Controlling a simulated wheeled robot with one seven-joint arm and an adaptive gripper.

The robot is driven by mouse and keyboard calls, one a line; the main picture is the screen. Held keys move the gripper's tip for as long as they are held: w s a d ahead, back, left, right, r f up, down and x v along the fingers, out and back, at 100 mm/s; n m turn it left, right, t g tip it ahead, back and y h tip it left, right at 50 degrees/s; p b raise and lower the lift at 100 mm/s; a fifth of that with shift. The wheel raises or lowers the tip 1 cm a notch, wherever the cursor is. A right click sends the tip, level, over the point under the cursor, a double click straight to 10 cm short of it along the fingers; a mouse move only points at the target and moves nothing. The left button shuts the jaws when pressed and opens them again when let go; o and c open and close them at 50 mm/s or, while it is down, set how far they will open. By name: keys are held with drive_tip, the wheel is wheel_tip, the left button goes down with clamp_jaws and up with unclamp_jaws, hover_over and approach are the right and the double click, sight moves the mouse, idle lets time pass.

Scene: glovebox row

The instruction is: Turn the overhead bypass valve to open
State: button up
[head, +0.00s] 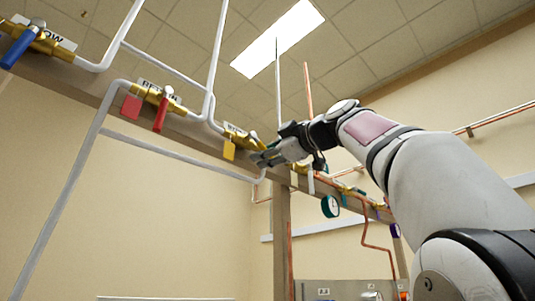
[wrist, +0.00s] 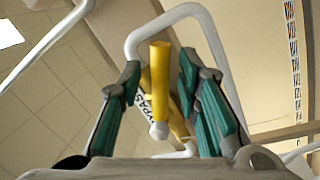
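The bypass valve (head: 241,138) is a brass body on the overhead beam, with a label starting "BY" and a yellow tag in the head view. In the wrist view its yellow handle (wrist: 160,70) stands between my fingers, and the label reading "YPAS" (wrist: 145,107) is partly hidden behind it. My gripper (head: 264,157) is raised to the valve from the right and hides the handle in the head view. In the wrist view my gripper (wrist: 159,76) is open, with one green-padded finger on each side of the handle and visible gaps to both.
A valve with a red handle (head: 162,112) and one with a blue handle (head: 20,47) sit farther left on the beam (head: 75,82). White pipes (head: 70,190) run above and below it.

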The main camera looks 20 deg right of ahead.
drive_tip(key=v, duration=1.2)
